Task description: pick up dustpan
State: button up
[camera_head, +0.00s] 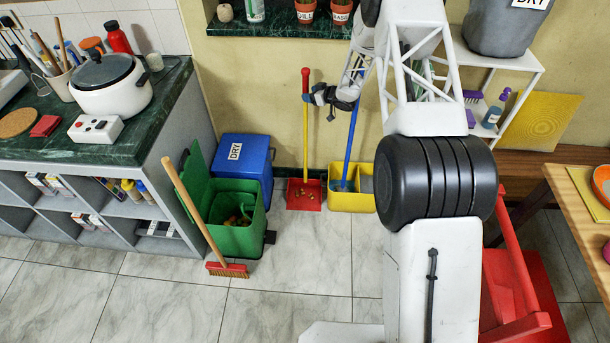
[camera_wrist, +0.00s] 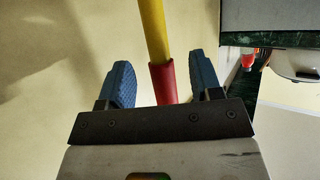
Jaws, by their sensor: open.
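The dustpan is a red pan (camera_head: 304,196) on the floor by the back wall, with small brown bits in it. Its upright yellow handle (camera_head: 305,135) ends in a red grip at the top. My gripper (camera_head: 308,97) is at the upper part of the handle, near where the red meets the yellow. In the wrist view, the red grip (camera_wrist: 163,82) and yellow shaft (camera_wrist: 153,30) show between the blue fingers of my gripper (camera_wrist: 163,82). The fingers are open, with gaps visible on both sides of the handle.
A yellow bucket (camera_head: 345,203) with a blue-handled mop (camera_head: 352,140) stands right of the dustpan. A blue bin (camera_head: 243,160) and an open green bin (camera_head: 235,237) stand left. A broom (camera_head: 196,215) leans on the green bin. A shelf (camera_head: 278,31) with potted plants is above.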

jog(key=shift+x, duration=1.65)
grip_shut()
